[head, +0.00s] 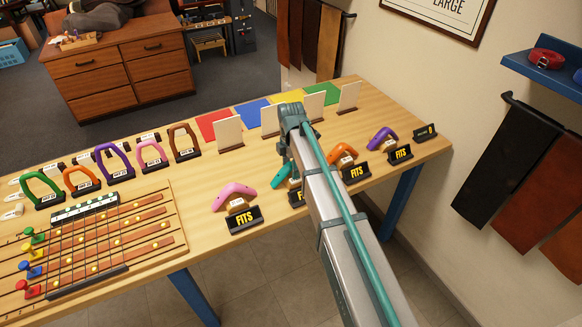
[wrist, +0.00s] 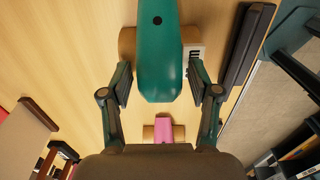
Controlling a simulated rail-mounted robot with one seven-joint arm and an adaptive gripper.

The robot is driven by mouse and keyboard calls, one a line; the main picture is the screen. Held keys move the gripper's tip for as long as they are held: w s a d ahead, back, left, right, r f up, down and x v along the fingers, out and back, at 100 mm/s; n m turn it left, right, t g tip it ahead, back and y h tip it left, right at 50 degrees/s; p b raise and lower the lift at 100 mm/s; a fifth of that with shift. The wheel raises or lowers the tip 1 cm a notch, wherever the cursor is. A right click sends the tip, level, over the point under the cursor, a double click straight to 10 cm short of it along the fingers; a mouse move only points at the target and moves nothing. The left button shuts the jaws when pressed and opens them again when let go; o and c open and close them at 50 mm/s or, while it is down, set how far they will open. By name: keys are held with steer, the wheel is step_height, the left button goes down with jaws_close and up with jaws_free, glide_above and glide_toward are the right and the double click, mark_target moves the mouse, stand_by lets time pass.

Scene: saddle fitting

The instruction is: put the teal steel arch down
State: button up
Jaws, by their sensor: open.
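The teal steel arch (head: 280,177) sits on the bench beside my arm in the head view, partly hidden by it. In the wrist view the teal arch (wrist: 160,50) lies over a tan wooden block (wrist: 127,42), with a dark round spot on its top. My gripper (wrist: 160,82) is open, with one finger on each side of the arch's near end. Small gaps seem to show between the fingers and the arch. In the head view the fingers are mostly hidden by my arm.
A pink arch (head: 235,192) stands left of the teal one; orange (head: 341,152) and purple (head: 382,137) arches stand right. Black FITS signs (head: 244,219) stand before them. Upright tan boards (head: 229,137) and coloured squares line the back. A strung wooden board (head: 120,243) lies left.

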mark_target(291, 166)
steer(key=shift+r, duration=0.1)
step_height(291, 166, up, 12)
steer(key=b, duration=0.3)
stand_by(0.3)
